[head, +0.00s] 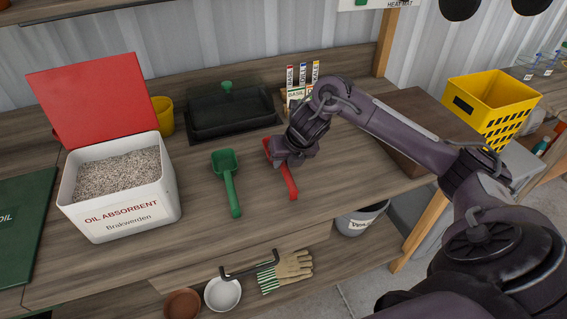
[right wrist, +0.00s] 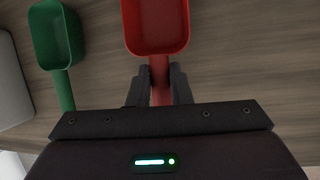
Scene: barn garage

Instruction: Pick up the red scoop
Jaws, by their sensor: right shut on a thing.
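The red scoop (head: 291,188) lies on the wooden workbench, its handle pointing toward the bench's front edge in the head view. My right gripper (head: 287,163) is over it and hides much of it. In the right wrist view the scoop's red bowl (right wrist: 156,25) is beyond the fingers. The two dark fingers of the right gripper (right wrist: 161,88) are shut on the handle just behind the bowl. I cannot tell whether the scoop is lifted off the bench. My left gripper is not in view.
A green scoop (head: 229,181) lies just left, also in the wrist view (right wrist: 58,45). Further left stands a white oil absorbent bin (head: 127,213) with a red lid. A black lidded tray (head: 230,119), seed labels (head: 302,78) and a brown box (head: 405,150) stand behind and right.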

